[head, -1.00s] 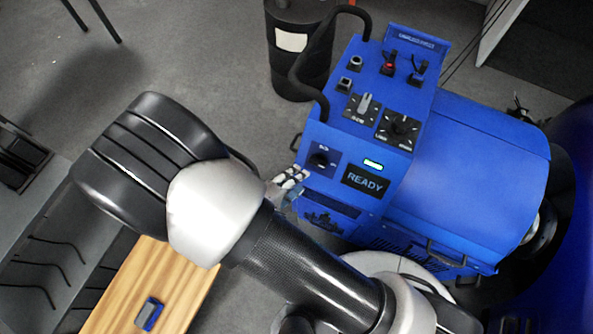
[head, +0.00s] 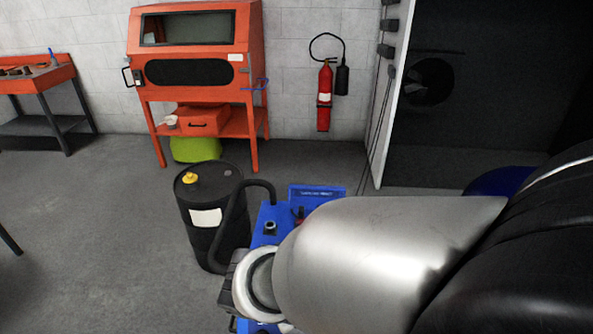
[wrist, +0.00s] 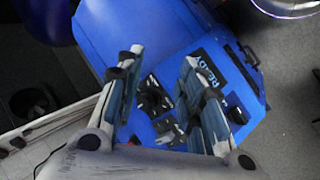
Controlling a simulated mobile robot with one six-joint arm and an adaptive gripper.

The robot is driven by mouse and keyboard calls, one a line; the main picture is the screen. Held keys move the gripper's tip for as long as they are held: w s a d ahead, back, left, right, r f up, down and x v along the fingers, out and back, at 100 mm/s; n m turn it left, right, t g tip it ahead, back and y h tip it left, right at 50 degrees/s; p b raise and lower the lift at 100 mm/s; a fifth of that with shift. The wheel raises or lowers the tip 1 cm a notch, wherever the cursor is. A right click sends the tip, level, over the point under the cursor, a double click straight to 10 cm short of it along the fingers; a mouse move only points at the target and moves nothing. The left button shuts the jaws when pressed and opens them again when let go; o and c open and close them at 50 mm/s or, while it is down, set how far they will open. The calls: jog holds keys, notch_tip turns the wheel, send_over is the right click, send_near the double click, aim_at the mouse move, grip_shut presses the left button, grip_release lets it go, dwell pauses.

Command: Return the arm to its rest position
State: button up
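My gripper (wrist: 162,95) shows in the wrist view with its two fingers spread apart and nothing between them. Beyond the fingers is the blue dynamometer console (wrist: 165,32), with its dark "READY" display (wrist: 211,68) and several black knobs and switches. In the head view my arm's large silver and black links fill the lower right and hide most of the blue console (head: 262,238). Only its top edge, a round button and part of its black handle show there. The gripper's fingers cannot be made out in the head view.
A black drum (head: 212,240) with a yellow cap stands left of the console. An orange blasting cabinet (head: 195,75) and a red fire extinguisher (head: 324,98) are at the back wall. An orange workbench (head: 40,78) is at far left. The grey floor at left is open.

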jog(key=s+d+r+m+t+y, duration=0.1)
jog(key=s+d+r+m+y, duration=0.4)
jog(key=s+r, duration=0.3)
jog(key=shift+s+d+r+t+y, duration=0.2)
jog(key=shift+d+r+t+y, duration=0.4)
jog(key=shift+r, duration=1.1)
jog(key=shift+d, duration=0.25)
